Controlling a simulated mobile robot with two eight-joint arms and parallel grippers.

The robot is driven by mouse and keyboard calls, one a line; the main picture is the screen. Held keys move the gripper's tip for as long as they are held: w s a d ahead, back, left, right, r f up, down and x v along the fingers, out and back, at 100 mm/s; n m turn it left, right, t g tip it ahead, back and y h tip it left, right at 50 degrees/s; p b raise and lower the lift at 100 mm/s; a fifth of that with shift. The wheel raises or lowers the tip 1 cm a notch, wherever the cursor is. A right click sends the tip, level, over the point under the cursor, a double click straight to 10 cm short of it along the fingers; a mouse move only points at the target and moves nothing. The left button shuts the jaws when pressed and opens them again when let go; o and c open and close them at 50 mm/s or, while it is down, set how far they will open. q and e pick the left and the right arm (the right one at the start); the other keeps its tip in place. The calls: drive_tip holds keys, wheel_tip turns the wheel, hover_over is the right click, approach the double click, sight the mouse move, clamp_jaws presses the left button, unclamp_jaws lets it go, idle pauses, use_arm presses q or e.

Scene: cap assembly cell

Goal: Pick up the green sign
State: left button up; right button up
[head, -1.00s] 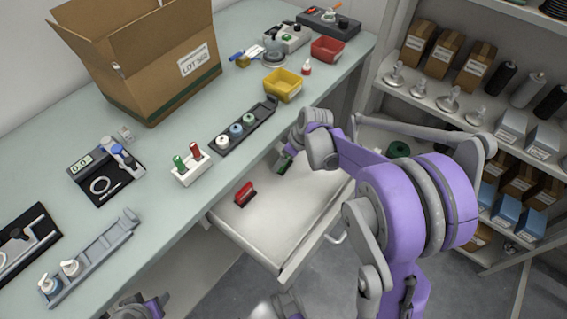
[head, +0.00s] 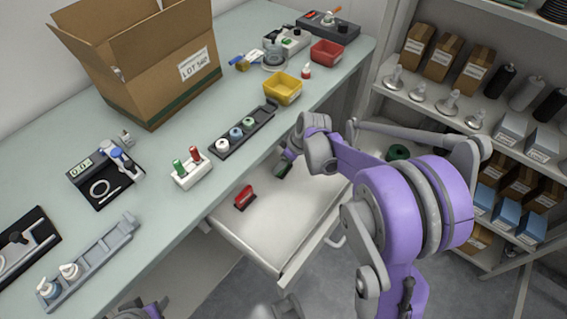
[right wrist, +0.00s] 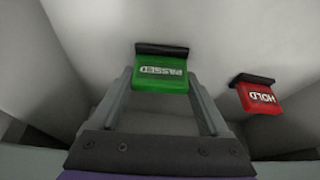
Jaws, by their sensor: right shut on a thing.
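The green sign (right wrist: 161,73), lettered PASSED with a dark strip along one edge, sits between the fingertips of my right gripper (right wrist: 160,88) in the right wrist view. My right gripper is shut on it. In the head view the green sign (head: 283,170) is small and partly hidden under my right gripper (head: 286,161), over the far part of the open drawer (head: 275,225). I cannot tell whether it still touches the drawer floor. My left gripper's fingers do not show.
A red sign (head: 244,197) lettered HOLD stands in the drawer to the left of the green one. The bench (head: 150,225) above holds a white block (head: 192,174) with red and green pieces and a dark rack (head: 243,135). Shelves stand at the right.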

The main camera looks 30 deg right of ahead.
drive_tip(key=shift+r, duration=0.5)
drive_tip(key=r, duration=0.1)
drive_tip(key=a+r, duration=0.1)
drive_tip(key=shift+s+r+p, duration=0.25)
drive_tip(key=shift+r+p, duration=0.05)
drive_tip(key=shift+p, duration=0.05)
drive_tip(key=s+a, duration=0.3)
drive_tip(key=a, duration=0.1)
drive_tip(key=s+a, duration=0.3)
drive_tip(key=a, duration=0.2)
drive_tip(key=s+a, duration=0.3)
drive_tip(key=a, duration=0.2)
drive_tip(key=shift+s+f, duration=0.1)
drive_tip(key=shift+s, duration=0.1)
drive_tip(key=shift+s+d, duration=0.1)
